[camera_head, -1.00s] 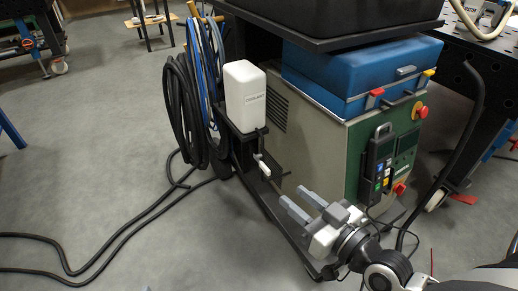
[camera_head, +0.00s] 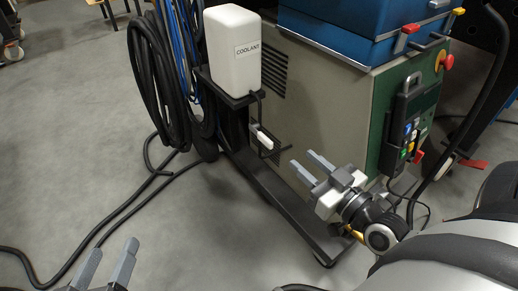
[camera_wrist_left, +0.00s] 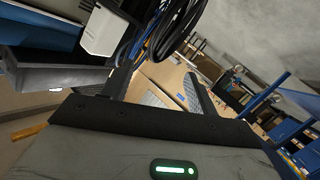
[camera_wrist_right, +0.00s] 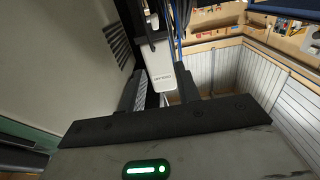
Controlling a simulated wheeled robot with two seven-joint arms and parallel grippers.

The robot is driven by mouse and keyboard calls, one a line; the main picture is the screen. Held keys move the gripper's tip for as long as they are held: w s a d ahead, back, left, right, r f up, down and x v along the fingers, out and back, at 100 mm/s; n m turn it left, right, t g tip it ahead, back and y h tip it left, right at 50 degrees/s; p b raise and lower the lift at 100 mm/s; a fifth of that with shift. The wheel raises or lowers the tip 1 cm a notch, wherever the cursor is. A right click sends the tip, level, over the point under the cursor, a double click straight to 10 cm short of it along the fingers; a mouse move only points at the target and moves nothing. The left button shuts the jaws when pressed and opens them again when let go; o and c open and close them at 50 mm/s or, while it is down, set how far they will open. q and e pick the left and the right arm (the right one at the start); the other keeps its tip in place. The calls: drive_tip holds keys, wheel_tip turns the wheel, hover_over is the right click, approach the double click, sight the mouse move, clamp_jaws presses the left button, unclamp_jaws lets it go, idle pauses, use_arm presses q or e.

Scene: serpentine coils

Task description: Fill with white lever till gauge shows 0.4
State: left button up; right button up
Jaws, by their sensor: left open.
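A small white lever (camera_head: 262,138) hangs on a dark cable below the white container labelled COOLANT (camera_head: 233,55). My right gripper (camera_head: 306,163) is open and empty, right of and below the lever in the head view, apart from it. My left gripper (camera_head: 108,258) is open and empty over the floor at the lower left. The container also shows in the left wrist view (camera_wrist_left: 100,32). I see no readable gauge.
A grey-green machine (camera_head: 310,100) stands behind the lever, with a button pendant (camera_head: 405,125) on its right face and a blue case (camera_head: 350,35) on top. Black hoses (camera_head: 160,80) hang at left and trail over the floor. A low black frame (camera_head: 290,210) runs beneath.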

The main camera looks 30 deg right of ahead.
sight(261, 134)
drive_tip(key=w+f+b, duration=0.1)
drive_tip(key=w, duration=0.4)
drive_tip(key=w+f+b, duration=0.1)
drive_tip(key=w, duration=0.4)
drive_tip(key=w+a+f+b, duration=0.1)
drive_tip(key=w, duration=0.4)
drive_tip(key=shift+w+a, duration=0.1)
drive_tip(key=shift+w, duration=0.3)
use_arm(q)
drive_tip(key=shift+d+f+n+t+h, duration=0.1)
drive_tip(key=shift+d+n+t+h, duration=0.25)
drive_tip(key=shift+d+h, duration=0.35)
use_arm(e)
drive_tip(key=shift+w, duration=0.15)
use_arm(q)
drive_tip(key=shift+a, duration=0.1)
use_arm(e)
clamp_jaws()
